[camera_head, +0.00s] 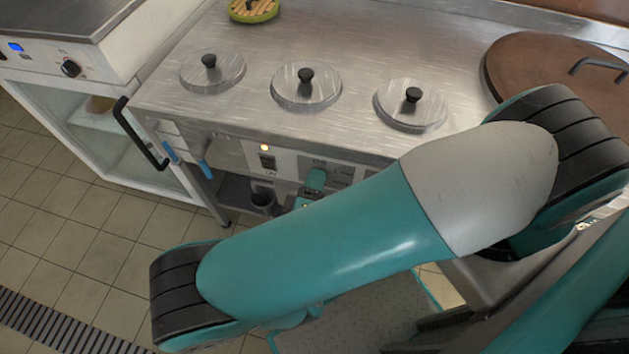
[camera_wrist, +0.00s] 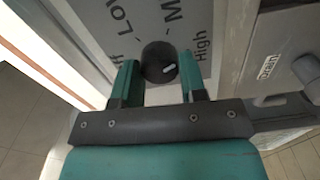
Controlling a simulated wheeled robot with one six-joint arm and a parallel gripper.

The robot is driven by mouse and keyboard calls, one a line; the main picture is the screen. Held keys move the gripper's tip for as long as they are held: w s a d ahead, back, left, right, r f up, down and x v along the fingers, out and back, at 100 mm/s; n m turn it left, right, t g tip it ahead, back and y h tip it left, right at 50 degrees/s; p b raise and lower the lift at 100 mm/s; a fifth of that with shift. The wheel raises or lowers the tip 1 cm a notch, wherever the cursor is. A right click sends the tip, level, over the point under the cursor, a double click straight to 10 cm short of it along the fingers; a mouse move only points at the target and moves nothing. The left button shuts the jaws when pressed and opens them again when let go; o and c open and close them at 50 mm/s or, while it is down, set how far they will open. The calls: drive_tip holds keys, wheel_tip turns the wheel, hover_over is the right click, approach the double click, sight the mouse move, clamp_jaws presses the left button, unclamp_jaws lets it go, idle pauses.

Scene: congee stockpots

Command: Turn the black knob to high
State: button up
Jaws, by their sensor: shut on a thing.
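The black knob (camera_wrist: 158,62) sits on a grey dial panel in the wrist view. The panel carries the labels Low, M-something (cut off), High and a partly covered one ending in "ff". The knob's white mark lies on its right side, tilted a little downward in the picture, toward the side where High is printed. My gripper (camera_wrist: 159,75) has its teal fingers on both sides of the knob and is shut on it. In the head view the knob is hidden behind my arm, and only a little of my gripper shows beside the stove's front panel (camera_head: 345,172).
The steel stove top (camera_head: 240,105) holds several lidded pots and a large brown lid (camera_head: 535,65) at right. A lit lamp and a rocker switch (camera_head: 267,162) are on the front panel. A drain-labelled part (camera_wrist: 268,68) lies right of the knob. Tiled floor is clear at left.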

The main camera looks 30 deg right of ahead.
drive_tip(key=m+p, duration=0.1)
drive_tip(key=m, duration=0.3)
drive_tip(key=shift+m, duration=0.4)
idle(0.4)
drive_tip(key=o, duration=0.9)
